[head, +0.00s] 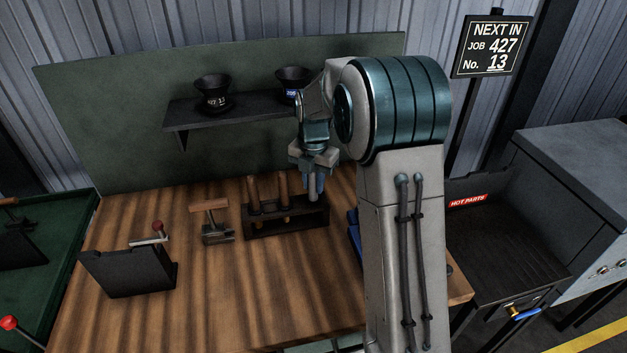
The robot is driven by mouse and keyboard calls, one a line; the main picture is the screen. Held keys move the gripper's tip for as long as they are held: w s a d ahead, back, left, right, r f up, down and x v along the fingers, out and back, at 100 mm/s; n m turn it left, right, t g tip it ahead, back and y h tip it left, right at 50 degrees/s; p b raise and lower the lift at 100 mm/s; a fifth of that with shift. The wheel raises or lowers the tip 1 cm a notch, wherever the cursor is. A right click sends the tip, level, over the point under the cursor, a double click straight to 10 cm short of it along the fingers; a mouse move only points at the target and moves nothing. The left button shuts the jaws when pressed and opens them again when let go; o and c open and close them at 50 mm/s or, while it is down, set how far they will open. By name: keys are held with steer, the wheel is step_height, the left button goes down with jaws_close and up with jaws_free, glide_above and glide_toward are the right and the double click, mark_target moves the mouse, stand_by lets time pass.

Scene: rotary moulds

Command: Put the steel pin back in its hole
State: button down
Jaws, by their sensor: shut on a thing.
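My gripper (313,172) is above the right end of a dark tool rack (262,231), pointing down. It is shut on the steel pin (313,190), a short grey cylinder that shows upright between the bluish fingers. The pin's lower end is over or just behind the rack's right end. I cannot tell whether it touches the rack, and no hole for it can be made out. Wooden-handled tools (283,192) stand upright in the rack, left of the pin.
Two black cups (213,88) sit on a shelf (240,110) behind. My arm hides the table's right side. The front middle is clear.

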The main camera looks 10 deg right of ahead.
steer(key=c, duration=1.2)
jaws_free()
steer(key=shift+c, duration=0.2)
